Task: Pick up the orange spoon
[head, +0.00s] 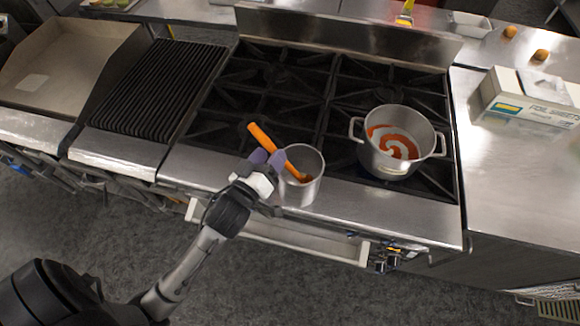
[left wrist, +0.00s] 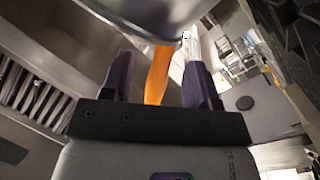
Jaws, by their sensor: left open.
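The orange spoon (head: 262,138) leans in a small metal pot (head: 300,192) at the front edge of the stove, its handle sticking up to the upper left. My left gripper (head: 267,158) is open at the pot's left side, with its purple fingers by the spoon handle. In the left wrist view the orange handle (left wrist: 157,75) shows between the two open fingers (left wrist: 160,80), nearer the right one. Whether a finger touches it, I cannot tell. The spoon's lower end is partly hidden inside the pot. My right gripper is not in view.
A large pot (head: 400,165) with red sauce stands on the right burners. A ribbed grill (head: 150,90) lies left of the stove. A box (head: 530,98) stands on the right counter. The stove's front ledge is bare right of the small pot.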

